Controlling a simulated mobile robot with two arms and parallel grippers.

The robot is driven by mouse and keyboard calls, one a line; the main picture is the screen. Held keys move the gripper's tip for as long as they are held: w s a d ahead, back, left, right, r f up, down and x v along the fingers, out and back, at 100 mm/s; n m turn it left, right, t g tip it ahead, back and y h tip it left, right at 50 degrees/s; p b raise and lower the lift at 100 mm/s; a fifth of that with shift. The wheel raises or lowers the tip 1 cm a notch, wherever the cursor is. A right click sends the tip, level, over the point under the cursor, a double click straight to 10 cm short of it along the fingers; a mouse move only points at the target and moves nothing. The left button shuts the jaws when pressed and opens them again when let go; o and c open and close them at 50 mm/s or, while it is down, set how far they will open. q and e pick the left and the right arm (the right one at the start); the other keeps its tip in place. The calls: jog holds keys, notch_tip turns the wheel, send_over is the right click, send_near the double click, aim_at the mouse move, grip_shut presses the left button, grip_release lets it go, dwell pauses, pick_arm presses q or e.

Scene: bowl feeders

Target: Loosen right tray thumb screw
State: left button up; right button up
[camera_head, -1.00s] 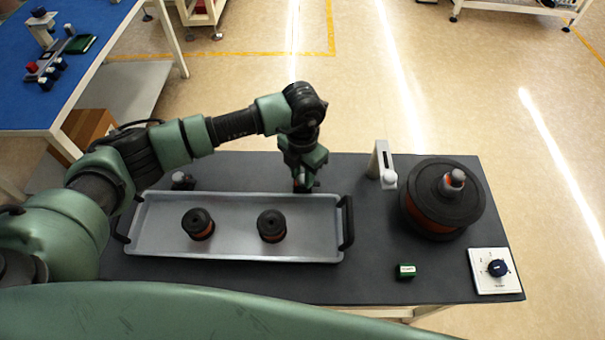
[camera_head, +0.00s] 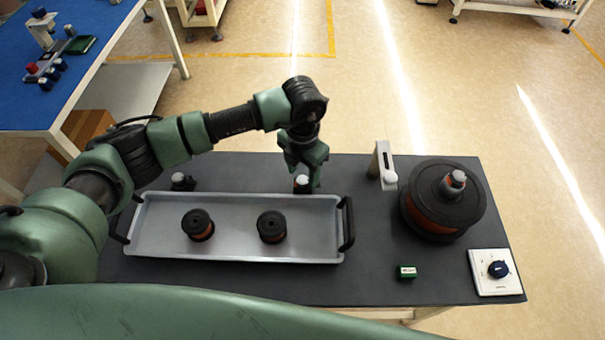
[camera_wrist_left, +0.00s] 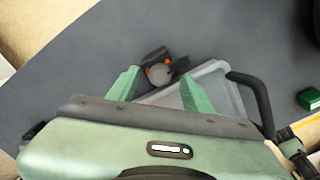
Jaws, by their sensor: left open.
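The metal tray (camera_head: 235,252) lies on the dark table with its black handles at left and right. The right tray thumb screw (camera_head: 301,180) is a pale round knob on a dark clamp at the tray's back edge. It also shows in the left wrist view (camera_wrist_left: 160,73) with orange bits around it. My left gripper (camera_head: 305,181) is above the screw, with its green fingers open. In the left wrist view the left gripper (camera_wrist_left: 159,76) has one finger on each side of the knob; contact is not visible. My right gripper is not in view.
Two dark round parts (camera_head: 198,224) (camera_head: 272,226) stand in the tray. The left thumb screw (camera_head: 180,178) is at the back left. A slotted post (camera_head: 383,163), bowl feeder (camera_head: 440,200), green block (camera_head: 405,272) and dial panel (camera_head: 495,271) are to the right.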

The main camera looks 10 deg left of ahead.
aim_at(302, 180)
pick_arm(q)
notch_tip(302, 180, up, 7)
jog(key=shift+f+b, duration=0.2)
jog(key=shift+b, duration=0.4)
